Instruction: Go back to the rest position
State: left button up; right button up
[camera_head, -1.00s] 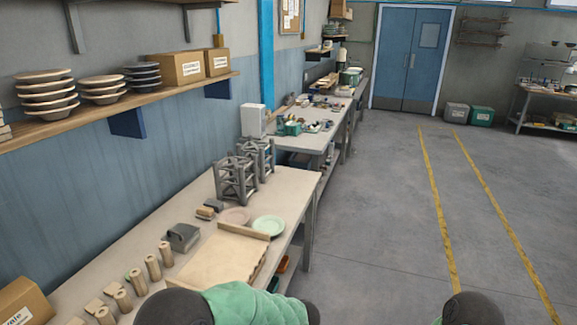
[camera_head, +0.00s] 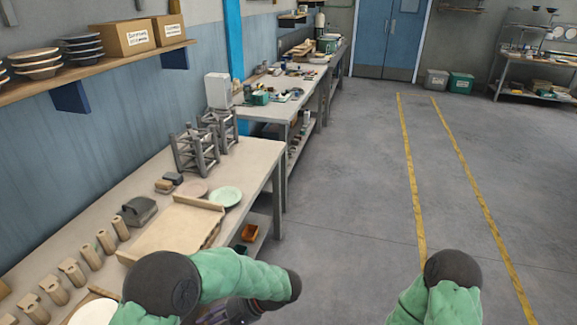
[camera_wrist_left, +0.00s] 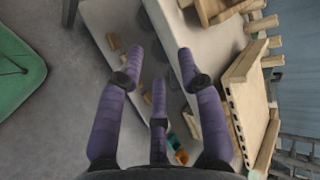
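My left gripper (camera_wrist_left: 157,72) shows in the left wrist view with its purple fingers spread and nothing between them. In the head view only a little of its purple fingers shows at the bottom edge, beyond my green-sleeved left arm. My right arm comes in at the bottom right of the head view; its gripper is out of view. A pale green plate (camera_head: 226,196) and a pinkish plate (camera_head: 192,189) lie on the workbench (camera_head: 112,184) behind a wooden board (camera_head: 176,230). Grey racks (camera_head: 196,151) stand farther back on it.
Several wooden cylinders (camera_head: 90,257) and a grey block-like object (camera_head: 138,210) are on the bench's left part. An orange bin (camera_head: 250,233) sits on its lower shelf. A wall shelf (camera_head: 110,63) holds bowls and boxes. The floor right of the bench is clear.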

pick_arm(q)
jog(key=s+d+f+n+h, duration=0.1)
jog(key=s+d+f+h, duration=0.2)
jog(key=f, duration=0.5)
jog(key=s+d+f+n+t+h, duration=0.1)
jog(key=s+d+f+h, duration=0.3)
jog(key=f+h, duration=0.3)
jog(key=s+d+f+n+t+h, duration=0.1)
jog(key=s+d+f+h, duration=0.2)
jog(key=f, duration=0.7)
jog(key=shift+s+d+f+h, duration=0.2)
jog(key=shift+s+d+h, duration=0.05)
jog(key=shift+s+h, duration=0.85)
jog(key=shift+w, duration=0.1)
